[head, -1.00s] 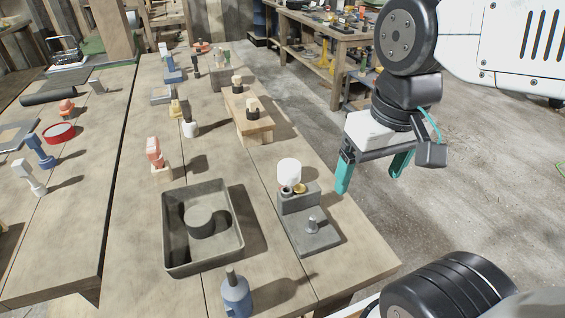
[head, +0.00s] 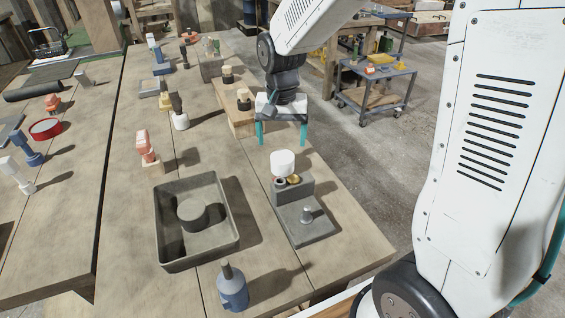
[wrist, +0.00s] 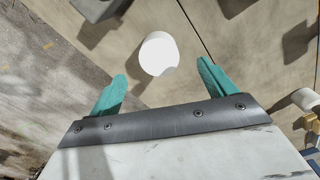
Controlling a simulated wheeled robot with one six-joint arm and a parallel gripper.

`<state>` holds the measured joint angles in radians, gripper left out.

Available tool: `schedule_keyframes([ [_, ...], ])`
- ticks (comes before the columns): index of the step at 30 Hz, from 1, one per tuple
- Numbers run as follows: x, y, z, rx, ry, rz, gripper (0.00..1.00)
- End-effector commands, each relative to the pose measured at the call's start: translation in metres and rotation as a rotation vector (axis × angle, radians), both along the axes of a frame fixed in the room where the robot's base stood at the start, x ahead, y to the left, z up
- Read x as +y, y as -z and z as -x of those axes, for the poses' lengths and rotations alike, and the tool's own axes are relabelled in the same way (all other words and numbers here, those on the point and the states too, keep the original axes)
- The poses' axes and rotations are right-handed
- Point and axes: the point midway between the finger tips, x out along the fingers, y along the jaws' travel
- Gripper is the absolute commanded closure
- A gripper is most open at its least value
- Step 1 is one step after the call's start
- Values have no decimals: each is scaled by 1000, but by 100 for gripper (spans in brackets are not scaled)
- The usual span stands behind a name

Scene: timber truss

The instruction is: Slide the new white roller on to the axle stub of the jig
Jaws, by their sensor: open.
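The axle stub (head: 307,213) stands up from the lower plate of the jig, in front of the block. A dark ring and a brass ring (head: 293,180) sit on the block just in front of the roller. My gripper (head: 282,141) points down with its teal fingers apart and empty, behind and above the roller; in the wrist view the roller lies just ahead of the fingertip gap (wrist: 162,72).
A deep grey tray (head: 238,246) with a round centre post stands left of the jig. A blue-grey bottle-shaped object (head: 232,290) stands at the front. A wooden block with dark-and-tan pegs (head: 243,122) is behind my gripper. The bench's right edge is near the jig.

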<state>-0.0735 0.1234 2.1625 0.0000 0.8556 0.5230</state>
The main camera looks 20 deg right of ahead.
Motion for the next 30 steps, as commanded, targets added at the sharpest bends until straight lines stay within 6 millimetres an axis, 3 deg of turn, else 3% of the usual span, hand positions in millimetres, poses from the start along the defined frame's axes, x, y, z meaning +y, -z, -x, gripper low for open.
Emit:
schedule_keyframes([
  [15, -1, 67, 4, 4, 0, 0, 17],
  [24, -1, 71, 3, 0, -1, 0, 17],
  [30, -1, 71, 3, 0, -1, 0, 69],
])
